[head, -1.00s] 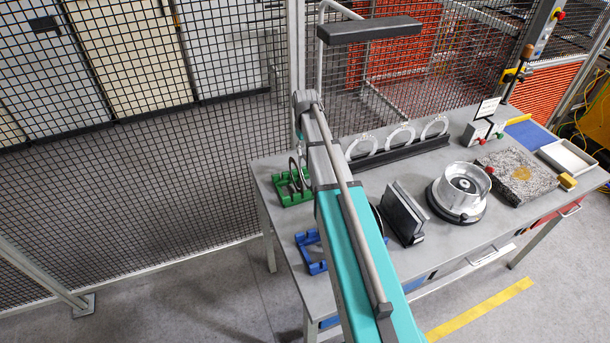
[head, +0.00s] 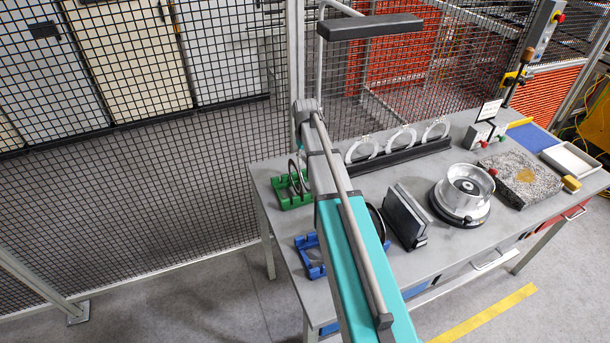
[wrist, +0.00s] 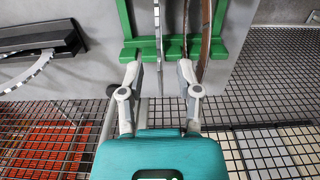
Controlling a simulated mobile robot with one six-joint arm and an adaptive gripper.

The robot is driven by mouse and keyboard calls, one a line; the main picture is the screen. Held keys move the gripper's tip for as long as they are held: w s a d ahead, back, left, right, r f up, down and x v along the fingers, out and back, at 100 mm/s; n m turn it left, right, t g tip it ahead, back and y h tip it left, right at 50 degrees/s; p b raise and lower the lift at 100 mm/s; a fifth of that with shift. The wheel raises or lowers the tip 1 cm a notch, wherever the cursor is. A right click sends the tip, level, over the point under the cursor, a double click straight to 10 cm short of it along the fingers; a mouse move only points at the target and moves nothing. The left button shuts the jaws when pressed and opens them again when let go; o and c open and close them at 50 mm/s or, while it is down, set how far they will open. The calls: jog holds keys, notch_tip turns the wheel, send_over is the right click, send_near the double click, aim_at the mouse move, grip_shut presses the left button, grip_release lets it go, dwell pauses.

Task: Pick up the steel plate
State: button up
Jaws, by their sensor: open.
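A green rack (wrist: 222,45) holds several thin discs on edge in the wrist view. One is a grey steel plate (wrist: 157,35), and brown-edged plates (wrist: 206,35) stand to its right. My gripper (wrist: 159,70) is open, with one finger on each side of the steel plate's near edge. The right fingertip is close to a brown-edged plate; I cannot tell whether they touch. In the head view the green rack (head: 292,197) stands at the left end of the table, and my arm hides the gripper.
The grey table (head: 345,290) also bears a blue rack (head: 312,262), a black stand (head: 412,153) with white rings, dark upright plates (head: 404,218), a round metal housing (head: 466,190) and a stone block (head: 525,183). A mesh fence (head: 200,170) stands behind.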

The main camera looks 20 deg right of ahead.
grip_shut()
jog(key=shift+r, duration=0.15)
dwell(0.5)
jog(key=shift+r+p, duration=0.95)
jog(key=shift+p, duration=0.15)
jog(key=s+d+r+p, duration=0.4)
jog(key=s+r+p, duration=0.6)
jog(key=s, duration=0.3)
jog(key=shift+s+d+r+p, duration=0.15)
jog(key=shift+d+r+p, duration=0.05)
jog(key=shift+r+p, duration=0.25)
jog(key=shift+f, duration=0.1)
